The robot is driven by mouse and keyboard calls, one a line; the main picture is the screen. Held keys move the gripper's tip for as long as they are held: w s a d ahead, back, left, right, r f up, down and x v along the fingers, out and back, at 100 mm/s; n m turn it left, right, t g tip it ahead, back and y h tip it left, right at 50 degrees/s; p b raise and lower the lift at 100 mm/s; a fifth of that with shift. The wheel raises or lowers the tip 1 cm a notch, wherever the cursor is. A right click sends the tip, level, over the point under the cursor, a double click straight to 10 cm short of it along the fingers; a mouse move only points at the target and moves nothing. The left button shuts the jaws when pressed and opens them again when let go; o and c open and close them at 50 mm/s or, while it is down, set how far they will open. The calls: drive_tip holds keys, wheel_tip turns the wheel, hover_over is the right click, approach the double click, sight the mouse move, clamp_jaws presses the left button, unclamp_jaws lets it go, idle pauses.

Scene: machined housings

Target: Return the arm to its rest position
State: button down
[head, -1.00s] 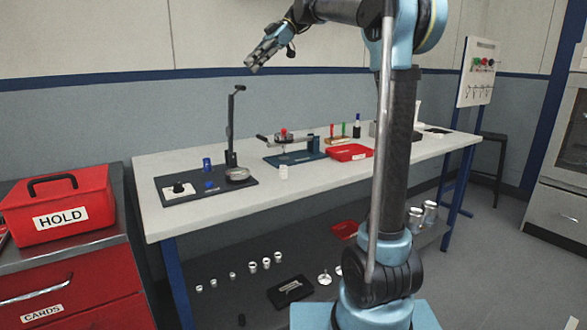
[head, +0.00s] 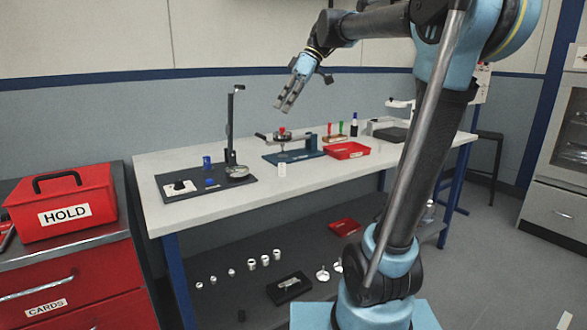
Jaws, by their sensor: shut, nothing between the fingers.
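My gripper (head: 284,104) hangs in the air above the workbench, in front of the back wall. It points down and to the left, and its fingers are together with nothing between them. It is apart from everything on the bench. My arm bends over from the column at the right and hides part of the bench's right side.
The pale workbench (head: 180,215) carries a gauge stand (head: 231,125), a clamp fixture (head: 290,152) and a red tray (head: 347,150). Several small metal parts stand on the dark lower shelf (head: 225,310). A red HOLD box (head: 62,203) sits on the red drawer cabinet (head: 70,280) at left.

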drive_tip(key=s+d+f+m+t+h, duration=0.1)
drive_tip(key=s+d+f+m, duration=0.4)
drive_tip(key=f, duration=0.7)
drive_tip(key=s+d+f+m+t+h, duration=0.2)
drive_tip(key=s+d+f+m, duration=0.4)
drive_tip(key=f, duration=0.6)
drive_tip(key=s+d+f+m+t+h, duration=0.1)
drive_tip(key=s+d+f+m+h, duration=0.2)
drive_tip(key=s+d+f+m, duration=0.2)
drive_tip(key=s+d+f, duration=0.3)
drive_tip(key=d+f, duration=0.2)
drive_tip(key=f, duration=0.2)
drive_tip(key=shift+s+d+m+t, duration=0.2)
drive_tip(key=shift+d+m+t, duration=0.1)
drive_tip(key=shift+d, duration=0.05)
drive_tip(key=shift+w+f, duration=0.2)
drive_tip(key=shift+w, duration=0.25)
